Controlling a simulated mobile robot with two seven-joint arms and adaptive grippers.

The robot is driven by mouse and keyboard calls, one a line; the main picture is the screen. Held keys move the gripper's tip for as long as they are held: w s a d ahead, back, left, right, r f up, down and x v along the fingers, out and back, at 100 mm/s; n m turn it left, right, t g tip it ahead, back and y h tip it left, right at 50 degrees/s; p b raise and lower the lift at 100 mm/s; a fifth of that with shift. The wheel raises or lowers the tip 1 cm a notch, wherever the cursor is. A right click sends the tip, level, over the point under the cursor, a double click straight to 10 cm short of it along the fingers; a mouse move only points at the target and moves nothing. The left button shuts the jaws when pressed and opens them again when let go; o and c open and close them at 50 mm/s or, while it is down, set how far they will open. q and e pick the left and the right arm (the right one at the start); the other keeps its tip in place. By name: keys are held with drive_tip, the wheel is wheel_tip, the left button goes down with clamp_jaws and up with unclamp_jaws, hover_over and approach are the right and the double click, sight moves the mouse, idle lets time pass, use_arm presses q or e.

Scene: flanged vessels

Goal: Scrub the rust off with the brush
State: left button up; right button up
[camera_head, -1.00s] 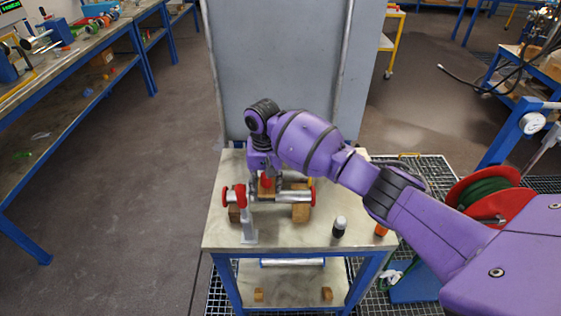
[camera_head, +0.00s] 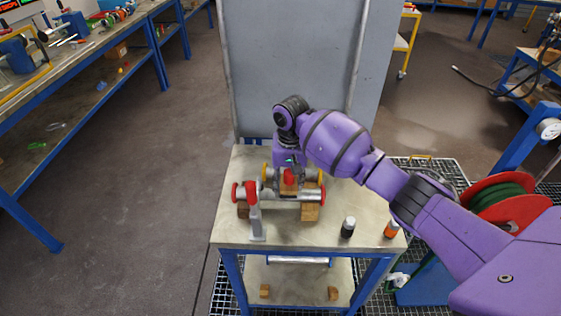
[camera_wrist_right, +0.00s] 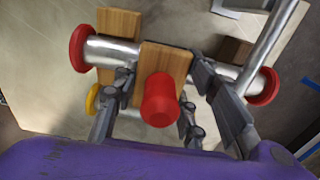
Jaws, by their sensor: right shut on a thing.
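A metal pipe with red end flanges (camera_head: 279,195) lies across wooden blocks on the bench; it also shows in the wrist view (camera_wrist_right: 116,51). Behind it is a second piece with yellow flanges (camera_head: 264,173), partly hidden. My right gripper (camera_head: 289,170) points down over these pipes. In the wrist view its fingers (camera_wrist_right: 163,80) are closed on the brush, a wooden block with a red knob (camera_wrist_right: 160,100). The brush sits over the pipe's middle; whether its underside touches the metal is hidden. I cannot make out rust. My left gripper is not in view.
A dark bottle (camera_head: 347,229) and an orange bottle (camera_head: 391,230) stand at the bench's right front. A grey panel (camera_head: 295,70) rises behind the bench.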

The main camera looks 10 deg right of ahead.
sight(289, 169)
drive_tip(key=shift+r, duration=0.15)
drive_tip(key=shift+r, duration=3.95)
drive_tip(key=shift+f, duration=0.1)
